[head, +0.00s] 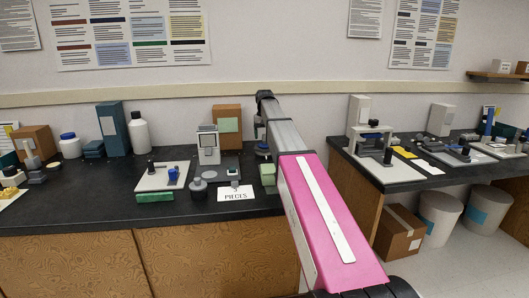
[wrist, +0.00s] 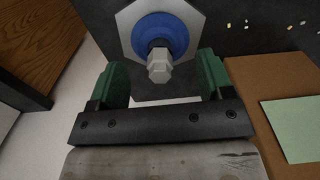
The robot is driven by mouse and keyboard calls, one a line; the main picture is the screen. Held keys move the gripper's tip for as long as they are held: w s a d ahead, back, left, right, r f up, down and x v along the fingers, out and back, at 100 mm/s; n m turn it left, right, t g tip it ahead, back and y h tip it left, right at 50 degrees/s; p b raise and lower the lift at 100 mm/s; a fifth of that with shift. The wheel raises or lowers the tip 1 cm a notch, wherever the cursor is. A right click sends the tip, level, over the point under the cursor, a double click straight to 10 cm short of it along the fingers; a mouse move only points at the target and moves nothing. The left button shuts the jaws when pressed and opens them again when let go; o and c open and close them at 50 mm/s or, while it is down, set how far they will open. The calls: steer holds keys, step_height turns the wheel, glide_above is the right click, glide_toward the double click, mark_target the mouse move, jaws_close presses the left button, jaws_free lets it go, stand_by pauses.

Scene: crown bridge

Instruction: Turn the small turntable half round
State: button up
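The small turntable shows in the wrist view as a blue round disc (wrist: 142,31) on a pale grey six-sided plate (wrist: 190,14). A grey six-sided knob (wrist: 159,68) stands up from its middle. My gripper (wrist: 164,77) is open, with one green finger to the left of the knob and one to the right. The knob lies between the finger ends in the picture, with a gap on both sides. I see nothing held. In the head view my arm hides most of the turntable and gripper area.
A brown box (head: 227,125) with a pale green label stands close beside; it also shows in the wrist view (wrist: 247,76). A grey device (head: 208,146), a white tray (head: 163,178) and a "PIECES" card (head: 236,194) lie left of my arm. A gap separates the two benches.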

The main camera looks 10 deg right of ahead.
steer(key=c, duration=1)
steer(key=shift+n, duration=1.7)
steer(key=shift+n, duration=1.8)
steer(key=shift+n, duration=0.9)
steer(key=o, duration=1.6)
steer(key=shift+c, duration=0.2)
steer(key=shift+r, duration=0.1)
